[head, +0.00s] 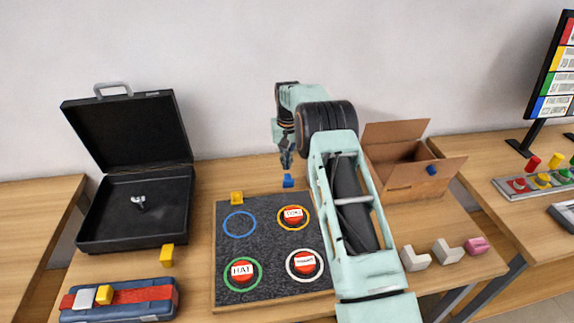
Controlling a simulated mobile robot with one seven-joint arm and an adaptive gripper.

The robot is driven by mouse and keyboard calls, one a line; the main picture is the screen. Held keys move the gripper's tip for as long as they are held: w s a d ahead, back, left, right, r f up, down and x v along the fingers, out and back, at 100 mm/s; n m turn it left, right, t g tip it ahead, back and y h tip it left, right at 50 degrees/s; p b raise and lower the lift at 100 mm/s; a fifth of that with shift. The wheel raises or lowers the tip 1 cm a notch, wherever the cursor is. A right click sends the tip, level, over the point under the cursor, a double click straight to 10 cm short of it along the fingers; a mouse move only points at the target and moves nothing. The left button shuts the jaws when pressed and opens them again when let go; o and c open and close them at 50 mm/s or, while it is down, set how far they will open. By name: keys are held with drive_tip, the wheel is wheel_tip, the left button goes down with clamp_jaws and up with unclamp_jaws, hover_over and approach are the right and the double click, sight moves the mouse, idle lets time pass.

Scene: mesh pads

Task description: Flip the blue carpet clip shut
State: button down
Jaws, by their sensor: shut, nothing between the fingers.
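The blue clip (288,181) is a small blue piece at the back edge of the dark grey carpet pad (263,259). It appears to stand up a little at that edge; its exact lid angle is too small to tell. A yellow clip (237,198) sits at the back left of the same pad. My gripper (286,165) points down just above the blue clip, shut and empty. Whether it touches the clip cannot be told from this view.
Red buttons in coloured rings lie on the pad, including one labelled HAT (242,271). An open black case (135,207) stands left, an open cardboard box (400,184) right. A blue case (120,302) lies front left. Pale blocks (415,258) and a pink block (477,245) lie front right.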

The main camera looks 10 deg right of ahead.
drive_tip(key=shift+s+f, duration=0.15)
drive_tip(key=shift+s, duration=0.45)
drive_tip(key=shift+f+b, duration=0.1)
drive_tip(key=shift+b, duration=0.2)
drive_tip(key=shift+s+b, duration=0.1)
drive_tip(key=shift+b, duration=0.2)
drive_tip(key=shift+s+t+b, duration=0.15)
drive_tip(key=shift+t+b, duration=0.15)
drive_tip(key=shift+t, duration=0.1)
